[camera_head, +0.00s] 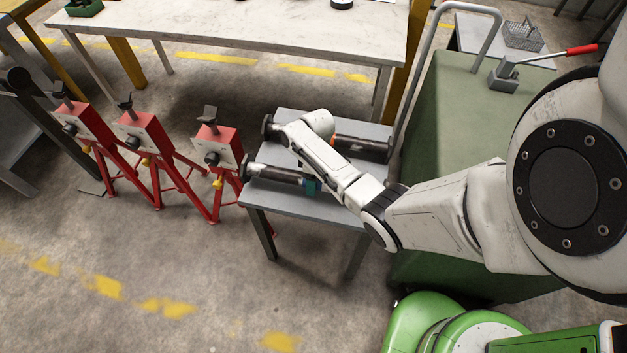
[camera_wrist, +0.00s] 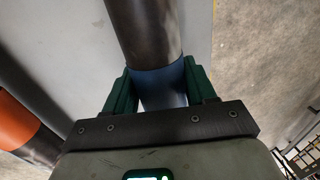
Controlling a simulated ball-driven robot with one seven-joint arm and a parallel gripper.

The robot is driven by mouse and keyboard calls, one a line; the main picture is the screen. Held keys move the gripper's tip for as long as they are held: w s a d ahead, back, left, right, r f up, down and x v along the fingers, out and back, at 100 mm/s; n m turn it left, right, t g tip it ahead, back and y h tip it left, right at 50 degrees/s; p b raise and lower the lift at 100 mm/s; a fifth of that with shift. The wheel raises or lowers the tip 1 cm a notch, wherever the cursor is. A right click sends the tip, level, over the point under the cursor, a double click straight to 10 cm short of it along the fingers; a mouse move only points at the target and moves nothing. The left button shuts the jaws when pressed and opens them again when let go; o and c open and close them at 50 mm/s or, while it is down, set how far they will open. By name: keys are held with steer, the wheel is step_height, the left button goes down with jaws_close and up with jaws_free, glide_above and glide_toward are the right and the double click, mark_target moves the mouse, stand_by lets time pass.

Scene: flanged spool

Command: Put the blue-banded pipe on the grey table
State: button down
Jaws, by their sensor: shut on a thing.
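The blue-banded pipe (camera_wrist: 160,86) is a dark pipe with a blue band, and in the wrist view my gripper (camera_wrist: 159,80) is shut around that band with green fingers on both sides. In the head view the dark pipe (camera_head: 282,175) lies level along the front edge of the small grey table (camera_head: 295,198), with a dark flange at its left end. My gripper (camera_head: 312,186) is at its right part, mostly hidden by my arm. I cannot tell whether the pipe touches the tabletop or is slightly above it.
An orange-banded pipe (camera_head: 362,144) lies behind on the same table; its orange band (camera_wrist: 22,122) shows at left in the wrist view. Red stands (camera_head: 215,145) are close on the left. A green cabinet (camera_head: 455,120) is right, a long workbench (camera_head: 250,25) behind.

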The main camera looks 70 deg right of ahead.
steer(key=shift+f+b, duration=0.4)
steer(key=shift+f, duration=0.1)
stand_by(0.3)
steer(key=c, duration=0.8)
jaws_free()
steer(key=o, duration=0.5)
steer(key=shift+f, duration=0.15)
steer(key=r, duration=0.3)
steer(key=d+r, duration=0.1)
steer(key=r, duration=0.3)
steer(key=d+r, duration=0.1)
steer(key=r, duration=0.2)
steer(key=shift+w+r, duration=0.15)
steer(key=shift+r, duration=0.25)
